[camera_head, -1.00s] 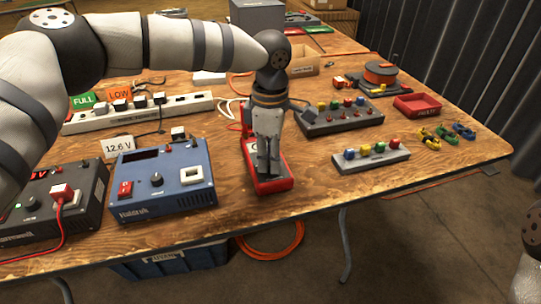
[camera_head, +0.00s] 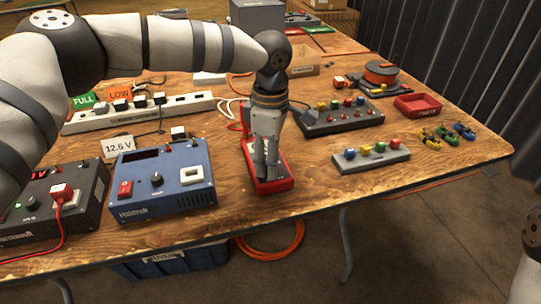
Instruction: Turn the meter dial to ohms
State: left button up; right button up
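A red meter (camera_head: 281,184) with a dark grey face lies on the wooden table in the head view, near the front edge. My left gripper (camera_head: 266,177) points down over the meter's face, with its fingers close together. The fingers and wrist cover most of the face, so the dial and its setting are hidden. I cannot tell whether the fingertips touch the dial. My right arm (camera_head: 534,238) shows only in part at the lower right edge; its gripper is out of view.
A blue power supply (camera_head: 163,178) stands left of the meter, and a dark charger (camera_head: 45,205) stands further left. A grey block with coloured plugs (camera_head: 372,158) lies to the right. A white power strip (camera_head: 140,112) lies behind. The table's right front is clear.

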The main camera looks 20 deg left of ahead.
pick_arm(q)
jog(key=shift+r, duration=0.1)
notch_tip(320, 180, up, 12)
dwell(0.4)
